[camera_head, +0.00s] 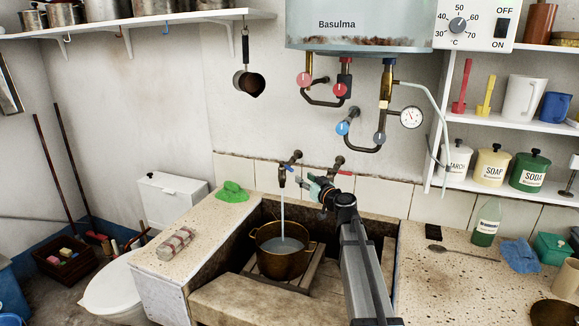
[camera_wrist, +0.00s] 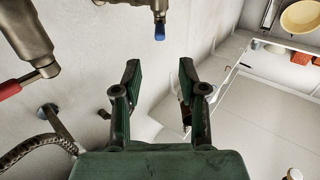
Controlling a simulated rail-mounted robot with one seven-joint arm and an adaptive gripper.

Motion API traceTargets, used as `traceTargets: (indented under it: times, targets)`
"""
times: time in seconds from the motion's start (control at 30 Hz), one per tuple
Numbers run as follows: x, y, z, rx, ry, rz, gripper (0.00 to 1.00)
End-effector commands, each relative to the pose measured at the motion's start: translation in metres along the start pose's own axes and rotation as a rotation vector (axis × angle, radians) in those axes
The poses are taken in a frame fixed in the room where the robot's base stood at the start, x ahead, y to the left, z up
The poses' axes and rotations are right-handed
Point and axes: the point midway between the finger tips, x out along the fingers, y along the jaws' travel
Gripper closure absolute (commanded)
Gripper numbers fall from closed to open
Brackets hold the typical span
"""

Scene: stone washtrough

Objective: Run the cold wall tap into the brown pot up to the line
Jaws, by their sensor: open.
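The brown pot (camera_head: 262,257) stands upright on slats in the stone trough, in the head view. A thin stream of water (camera_head: 283,205) falls from the left wall tap (camera_head: 284,172) into it, and greyish water (camera_head: 286,245) shows inside. I cannot make out the fill line. The left tap carries blue; a blue-tipped tap part (camera_wrist: 159,31) shows at the top of the wrist view. The other wall tap (camera_head: 338,165) has a red lever, also in the wrist view (camera_wrist: 18,84). My gripper (camera_head: 306,183) is open and empty, close to the taps; it fills the wrist view (camera_wrist: 160,75).
Beside the trough are a green cloth (camera_head: 232,192), a brush (camera_head: 176,243) and a green bottle (camera_head: 487,222). The boiler (camera_head: 360,22) with pipes and valves hangs above. A pan (camera_head: 249,82) hangs on the wall. My arm crosses the trough's right part.

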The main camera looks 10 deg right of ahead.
Motion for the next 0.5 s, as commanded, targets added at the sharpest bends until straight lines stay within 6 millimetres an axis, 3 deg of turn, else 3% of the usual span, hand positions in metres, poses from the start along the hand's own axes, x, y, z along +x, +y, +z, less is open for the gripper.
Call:
traceTargets:
  times: [0.03,0.2,0.5]
  targets:
    - [0.015,0.002,-0.003,0.002,-0.001,-0.002,0.58]
    - [0.049,0.001,-0.004,0.001,-0.001,-0.002,0.58]
    - [0.1,0.001,-0.003,0.002,-0.001,-0.002,0.58]
